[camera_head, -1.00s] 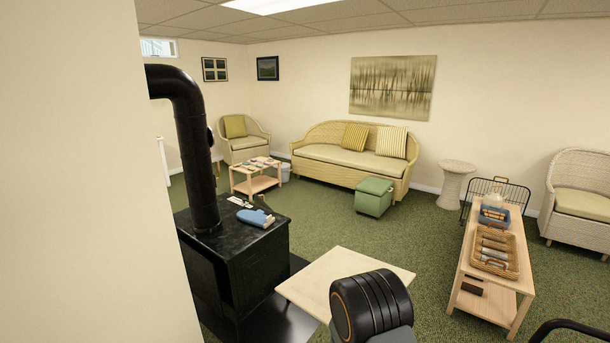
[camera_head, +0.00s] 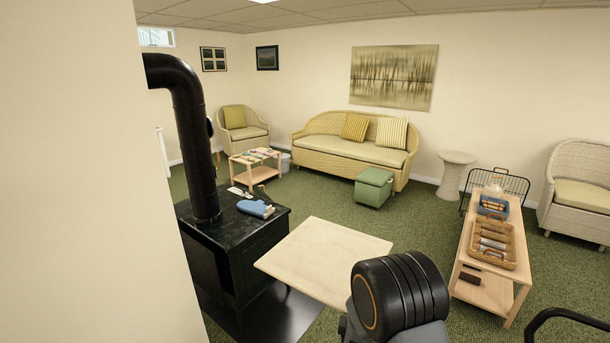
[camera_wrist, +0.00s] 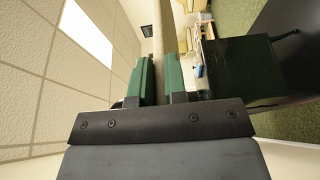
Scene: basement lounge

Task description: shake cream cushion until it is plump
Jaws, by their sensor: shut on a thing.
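The cream cushion (camera_head: 325,258) shows in the head view as a pale, flat, roughly level square beyond my arm, in front of the black stove. In the wrist view the cushion (camera_wrist: 164,30) is seen edge-on as a narrow cream band between the green fingers. My gripper (camera_wrist: 163,78) is shut on its near edge. In the head view the fingers are hidden behind my dark arm joint.
A black stove (camera_head: 235,245) with a thick pipe (camera_head: 188,130) stands close at the left, bearing a blue mitt (camera_head: 256,208). A pale wall is at far left. A wooden table (camera_head: 462,270) with baskets stands at right. Green carpet (camera_head: 330,210) lies open beyond the cushion.

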